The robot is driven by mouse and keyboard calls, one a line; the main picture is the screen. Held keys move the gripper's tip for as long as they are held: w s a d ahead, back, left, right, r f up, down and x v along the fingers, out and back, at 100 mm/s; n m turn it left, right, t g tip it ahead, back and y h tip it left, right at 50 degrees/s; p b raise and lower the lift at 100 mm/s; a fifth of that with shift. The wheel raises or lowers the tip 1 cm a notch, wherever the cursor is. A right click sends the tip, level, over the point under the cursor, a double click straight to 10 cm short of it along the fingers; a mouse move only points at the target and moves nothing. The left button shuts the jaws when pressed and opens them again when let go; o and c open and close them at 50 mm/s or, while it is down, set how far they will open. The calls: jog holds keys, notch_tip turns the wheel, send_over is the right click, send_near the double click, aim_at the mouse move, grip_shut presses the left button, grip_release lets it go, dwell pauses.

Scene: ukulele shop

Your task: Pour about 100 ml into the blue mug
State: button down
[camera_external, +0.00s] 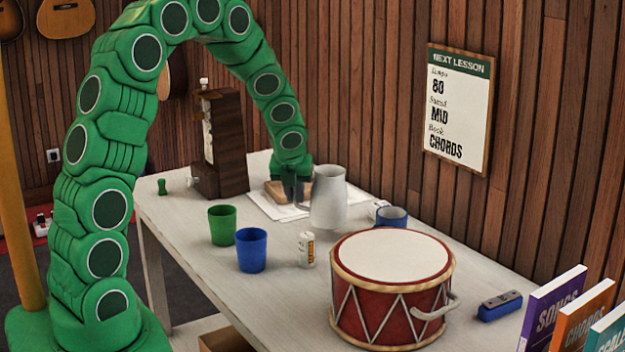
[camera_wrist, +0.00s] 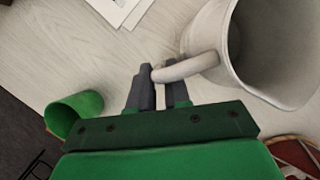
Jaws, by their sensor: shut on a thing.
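A white-grey pitcher (camera_external: 329,200) stands upright towards the back of the table, and in the wrist view (camera_wrist: 275,45) I look down at its open mouth. My gripper (camera_external: 293,196) is shut on the pitcher's handle, with the handle between its two dark fingers in the wrist view (camera_wrist: 162,88). I cannot tell whether the pitcher touches the table. The blue mug (camera_external: 252,250) stands upright, in front and to the left of the pitcher. What the mug and pitcher hold is hidden.
A green cup (camera_external: 222,225) stands left of the blue mug. A small white can (camera_external: 307,248) is between the mug and a red drum (camera_external: 391,290). A brown metronome (camera_external: 219,145) stands at the back left.

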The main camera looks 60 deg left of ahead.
jog(key=shift+w+a+f+m+t+h, duration=0.2)
jog(key=shift+w+a+f+m, duration=0.25)
jog(key=shift+m, duration=0.35)
jog(key=shift+w+a+f+m+t+h, duration=0.2)
jog(key=shift+w+f+m+h, duration=0.15)
jog(key=shift+w+m, duration=0.35)
jog(key=shift+w+a+f+m+t+h, duration=0.1)
jog(key=shift+w+a+f+m+h, duration=0.25)
jog(key=shift+m, duration=0.55)
